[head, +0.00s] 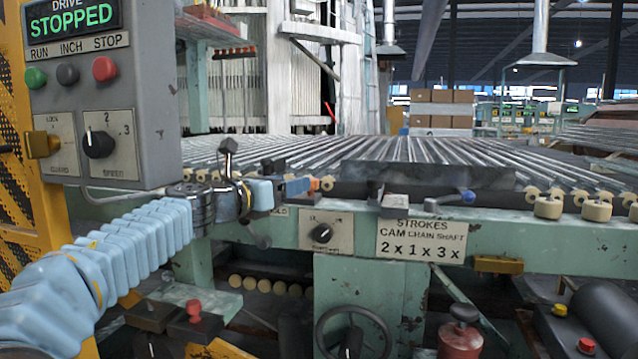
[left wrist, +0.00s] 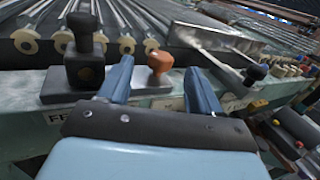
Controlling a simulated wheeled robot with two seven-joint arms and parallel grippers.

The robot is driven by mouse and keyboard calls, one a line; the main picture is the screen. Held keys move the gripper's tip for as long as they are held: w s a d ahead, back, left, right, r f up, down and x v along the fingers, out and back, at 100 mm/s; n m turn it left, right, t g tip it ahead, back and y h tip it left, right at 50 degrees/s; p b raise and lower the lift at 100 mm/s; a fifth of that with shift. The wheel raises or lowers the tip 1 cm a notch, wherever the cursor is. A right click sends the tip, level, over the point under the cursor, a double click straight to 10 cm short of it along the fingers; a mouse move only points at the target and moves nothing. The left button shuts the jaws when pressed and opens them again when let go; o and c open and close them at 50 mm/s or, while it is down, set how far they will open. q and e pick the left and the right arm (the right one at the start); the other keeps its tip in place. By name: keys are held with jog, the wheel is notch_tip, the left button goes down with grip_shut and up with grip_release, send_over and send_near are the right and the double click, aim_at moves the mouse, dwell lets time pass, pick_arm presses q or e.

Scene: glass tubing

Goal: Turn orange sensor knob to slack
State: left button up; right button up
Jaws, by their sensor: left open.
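The orange sensor knob (head: 314,184) stands on the near rail of the machine, just beyond my left gripper's fingertips in the head view. In the left wrist view the orange knob (left wrist: 160,62) shows upright on a grey plate, in the gap between the two blue fingers. My left gripper (head: 297,186) is open, with its fingers spread apart and nothing gripped. I see no contact between finger and knob, and cannot tell how far the fingertips are from it. The slack marking is not readable. My right gripper is not in view.
A black knobbed block (left wrist: 84,62) stands left of the left finger in the wrist view. A dark knob on a lever (left wrist: 254,73) is to the right. Glass tubes on rollers (head: 430,150) lie behind the rail. A control box (head: 150,100) hangs above my left arm.

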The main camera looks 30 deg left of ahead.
pick_arm(q)
jog(key=shift+m, duration=0.5)
jog(key=w, duration=0.2)
jog(key=w+d, duration=0.1)
jog(key=w, duration=0.1)
jog(key=w+p, duration=0.1)
jog(key=w, duration=0.2)
jog(key=shift+w+d+f, duration=0.1)
jog(key=shift+d+f, duration=0.1)
jog(key=shift+d, duration=0.1)
jog(key=c, duration=0.9)
jog(key=shift+c, duration=0.2)
